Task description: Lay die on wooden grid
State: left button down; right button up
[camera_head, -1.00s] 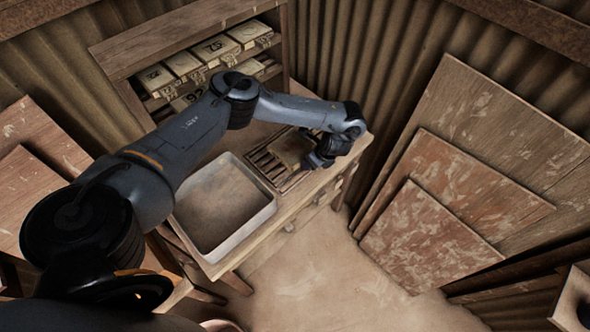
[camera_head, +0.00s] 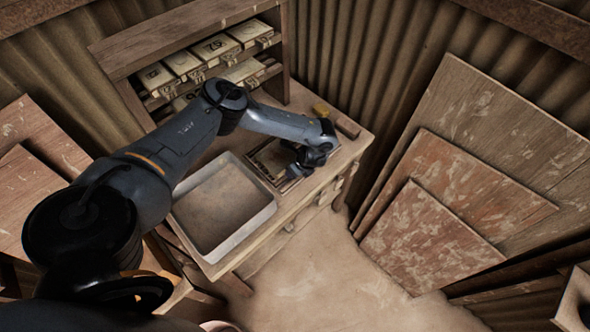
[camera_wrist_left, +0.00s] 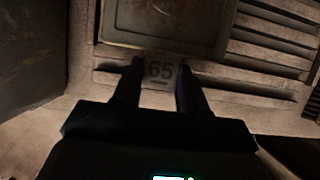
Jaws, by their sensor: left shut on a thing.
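The die is a dark square plate (camera_wrist_left: 165,22) with a light tab marked 65 (camera_wrist_left: 160,72) in the left wrist view. My left gripper (camera_wrist_left: 158,88) is shut on that tab, one finger on each side. The wooden grid (camera_wrist_left: 265,55) has parallel slats that show under and beside the die. In the head view the die (camera_head: 271,157) is over the grid (camera_head: 258,173), and my left gripper (camera_head: 295,172) is at its front right side. I cannot tell whether the die touches the slats. My right gripper is not in view.
A pale shallow tray (camera_head: 270,212) stands left of the grid on the wooden bench (camera_head: 345,150). A rack (camera_head: 115,60) with several tabbed dies stands behind. A yellow item (camera_head: 321,110) and a dark bar (camera_head: 347,128) lie at the bench's back right. Boards (camera_head: 430,235) lean on the right.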

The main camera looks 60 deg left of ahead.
pick_arm(q)
jog(key=shift+f, duration=0.1)
jog(key=c, duration=0.6)
grip_release()
